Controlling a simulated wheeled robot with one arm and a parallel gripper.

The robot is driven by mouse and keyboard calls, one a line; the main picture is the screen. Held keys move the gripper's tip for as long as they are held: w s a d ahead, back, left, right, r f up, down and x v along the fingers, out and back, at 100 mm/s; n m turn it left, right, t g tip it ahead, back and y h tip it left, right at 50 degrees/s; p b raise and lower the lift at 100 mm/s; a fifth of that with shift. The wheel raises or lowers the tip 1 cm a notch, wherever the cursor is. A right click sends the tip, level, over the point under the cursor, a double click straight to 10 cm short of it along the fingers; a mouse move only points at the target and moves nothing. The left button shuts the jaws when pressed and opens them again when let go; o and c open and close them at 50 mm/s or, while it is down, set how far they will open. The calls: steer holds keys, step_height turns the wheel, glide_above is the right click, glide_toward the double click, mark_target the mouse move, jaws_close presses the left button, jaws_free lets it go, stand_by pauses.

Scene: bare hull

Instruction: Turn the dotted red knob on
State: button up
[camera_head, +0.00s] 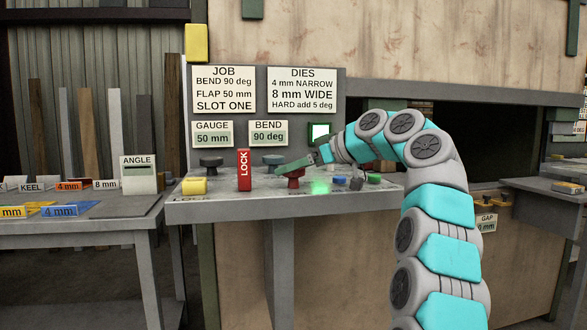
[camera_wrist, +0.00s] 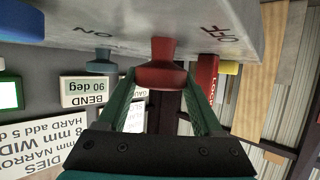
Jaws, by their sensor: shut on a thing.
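The red knob (camera_head: 293,183) stands on the grey console shelf (camera_head: 230,207), near the middle. It also shows in the wrist view (camera_wrist: 162,50), which is upside down. My gripper (camera_head: 292,168) is shut on the knob, with one green finger at each side of its wide top. In the wrist view the letters ON lie to the left of the knob and OFF to the right. No dots can be made out on the knob, and its pointing direction is unclear.
A red LOCK block (camera_head: 244,170) stands left of the knob, near a yellow block (camera_head: 194,186). A teal knob (camera_head: 273,160) and a dark knob (camera_head: 210,162) are behind. Blue and green pieces lie right, beside a green glow (camera_head: 320,187). The square lamp (camera_head: 320,132) is lit.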

mark_target(321, 191)
stand_by(0.4)
steer(key=o, duration=1.4)
steer(key=shift+c, duration=0.2)
steer(key=shift+v, duration=3.85)
